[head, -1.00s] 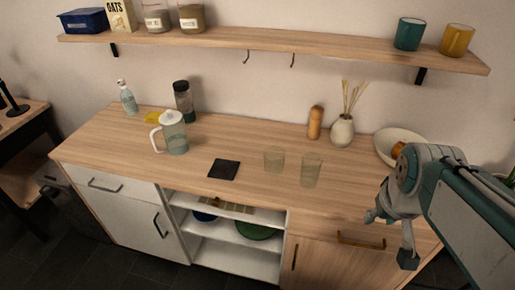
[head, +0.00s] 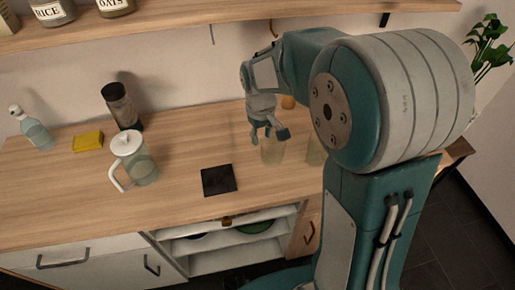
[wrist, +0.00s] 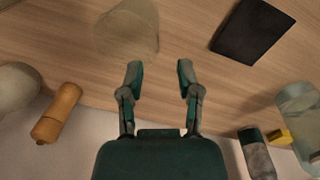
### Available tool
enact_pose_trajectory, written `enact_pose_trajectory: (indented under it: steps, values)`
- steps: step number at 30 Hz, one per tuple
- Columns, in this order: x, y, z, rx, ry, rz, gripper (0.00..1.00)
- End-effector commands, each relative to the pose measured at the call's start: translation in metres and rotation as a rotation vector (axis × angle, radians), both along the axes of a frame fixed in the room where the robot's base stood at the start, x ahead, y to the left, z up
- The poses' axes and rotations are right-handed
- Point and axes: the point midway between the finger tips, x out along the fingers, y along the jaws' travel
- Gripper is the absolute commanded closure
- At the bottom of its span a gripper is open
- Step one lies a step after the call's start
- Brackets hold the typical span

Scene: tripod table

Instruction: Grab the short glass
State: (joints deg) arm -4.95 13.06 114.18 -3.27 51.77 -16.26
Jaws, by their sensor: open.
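The short glass (head: 272,152) is clear and stands upright on the wooden counter, just right of the black square mat (head: 219,180). It also shows in the wrist view (wrist: 128,30), ahead of my fingertips and a little left of their middle. My gripper (head: 268,134) is over the counter, its fingers overlapping the top of the short glass in the head view. In the wrist view my gripper (wrist: 159,68) has its fingers apart with nothing between them. The taller glass (head: 315,152) stands to the right, partly hidden by my arm.
A white-lidded pitcher (head: 142,168), yellow sponge (head: 88,141), dark-topped bottle (head: 122,106) and spray bottle (head: 33,132) stand left. A wooden mill (wrist: 57,114) and pale vase (wrist: 14,86) are near the wall. A shelf (head: 190,14) runs above.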

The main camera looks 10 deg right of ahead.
Motion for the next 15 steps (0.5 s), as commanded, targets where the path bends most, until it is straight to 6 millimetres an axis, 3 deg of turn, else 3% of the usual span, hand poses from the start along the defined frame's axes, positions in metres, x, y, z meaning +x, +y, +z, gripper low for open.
enact_pose_trajectory:
  steps: [6, 15]
  values:
    - [0.0, -0.004, -0.037, 0.002, 0.006, -0.002, 0.55]
    - [0.001, 0.004, -0.066, -0.005, 0.005, -0.001, 0.55]
